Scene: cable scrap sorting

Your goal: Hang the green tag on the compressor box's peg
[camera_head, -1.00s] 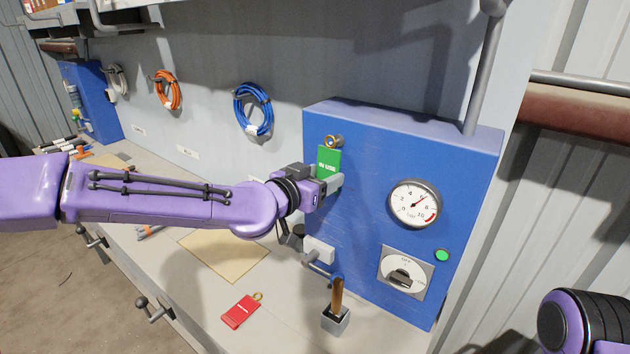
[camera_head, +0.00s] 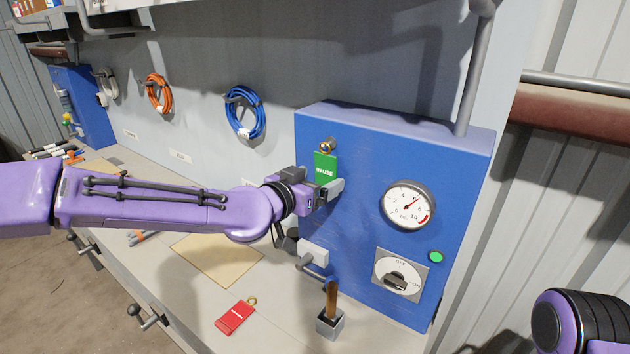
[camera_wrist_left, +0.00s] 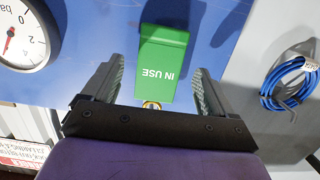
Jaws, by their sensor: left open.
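The green tag (camera_head: 325,167), marked IN USE, hangs by its ring at the brass-coloured peg (camera_head: 327,145) on the front of the blue compressor box (camera_head: 365,150). My left gripper (camera_head: 332,188) is at the tag's lower part, in front of the box. In the left wrist view the green tag (camera_wrist_left: 162,62) lies between the two spread fingers of my left gripper (camera_wrist_left: 158,75), with gaps on both sides. Its ring (camera_wrist_left: 152,104) shows near the gripper's dark body. My right gripper is out of view; only a piece of my right arm shows at lower right.
The box carries a pressure gauge (camera_head: 408,205), a rotary switch (camera_head: 400,277) and a green button (camera_head: 436,257). A red tag (camera_head: 235,317) lies on the bench beside a small holder (camera_head: 330,322) with a wooden handle. Blue (camera_head: 243,113) and orange (camera_head: 159,94) cable coils hang on the wall.

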